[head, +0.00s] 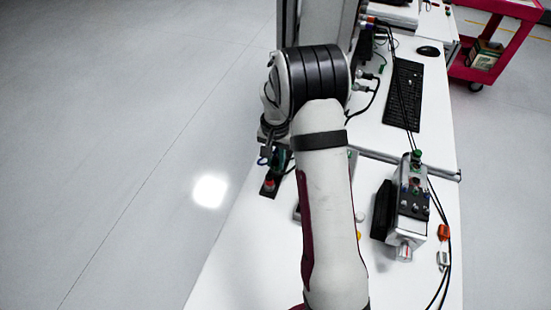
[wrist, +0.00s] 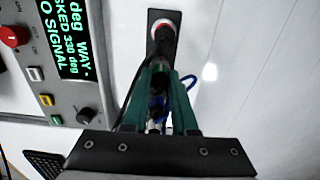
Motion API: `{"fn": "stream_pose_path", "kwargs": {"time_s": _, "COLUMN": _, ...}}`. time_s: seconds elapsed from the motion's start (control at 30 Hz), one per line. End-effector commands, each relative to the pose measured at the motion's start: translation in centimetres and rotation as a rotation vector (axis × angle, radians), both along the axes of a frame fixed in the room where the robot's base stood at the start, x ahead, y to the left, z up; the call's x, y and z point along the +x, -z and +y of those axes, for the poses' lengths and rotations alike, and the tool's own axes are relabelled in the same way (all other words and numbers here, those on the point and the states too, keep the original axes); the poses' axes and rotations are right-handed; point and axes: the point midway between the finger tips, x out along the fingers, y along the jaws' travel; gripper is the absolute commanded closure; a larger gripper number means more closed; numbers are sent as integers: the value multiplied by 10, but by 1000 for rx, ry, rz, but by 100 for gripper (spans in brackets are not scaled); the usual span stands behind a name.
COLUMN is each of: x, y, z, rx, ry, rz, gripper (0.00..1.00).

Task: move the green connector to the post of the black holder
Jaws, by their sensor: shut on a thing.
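The black holder (wrist: 155,18) is a narrow dark plate on the white table, with a red-and-white round piece on its far end in the wrist view. It also shows in the head view (head: 269,191), left of my arm. My gripper (wrist: 160,68) points at the holder, its two teal fingers close together. It is shut on the green connector (wrist: 158,76), which is mostly hidden between the fingers; a blue cable loops beside it. In the head view my gripper (head: 276,157) is small, above the holder's far part. The holder's post and any contact with it cannot be made out.
A grey instrument (wrist: 90,75) with a green-text display and knobs stands close left of my fingers. A grey box (head: 411,200) with a green-topped plug and black cables stands right of my arm. A keyboard (head: 403,95) lies farther back. The table edge is close on the holder's left.

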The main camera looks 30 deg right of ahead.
Motion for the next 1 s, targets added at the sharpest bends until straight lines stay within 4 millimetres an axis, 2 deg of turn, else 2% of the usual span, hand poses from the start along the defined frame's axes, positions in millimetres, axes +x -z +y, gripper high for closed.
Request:
{"fn": "stream_pose_path", "kwargs": {"time_s": 0.03, "x": 0, "y": 1, "z": 0, "rx": 0, "ry": -1, "rz": 0, "gripper": 71}}
{"fn": "stream_pose_path", "kwargs": {"time_s": 0.2, "x": 0, "y": 1, "z": 0, "rx": 0, "ry": -1, "rz": 0, "gripper": 40}}
{"fn": "stream_pose_path", "kwargs": {"time_s": 0.47, "x": 0, "y": 0, "z": 0, "rx": 0, "ry": -1, "rz": 0, "gripper": 39}}
{"fn": "stream_pose_path", "kwargs": {"time_s": 0.57, "x": 1, "y": -6, "z": 0, "rx": -1, "ry": -1, "rz": -2, "gripper": 39}}
{"fn": "stream_pose_path", "kwargs": {"time_s": 0.67, "x": 1, "y": -26, "z": 0, "rx": -1, "ry": 0, "rz": -4, "gripper": 39}}
{"fn": "stream_pose_path", "kwargs": {"time_s": 0.9, "x": 1, "y": -104, "z": 0, "rx": -2, "ry": -1, "rz": -6, "gripper": 39}}
{"fn": "stream_pose_path", "kwargs": {"time_s": 1.0, "x": 1, "y": -130, "z": 0, "rx": -1, "ry": -1, "rz": -4, "gripper": 39}}
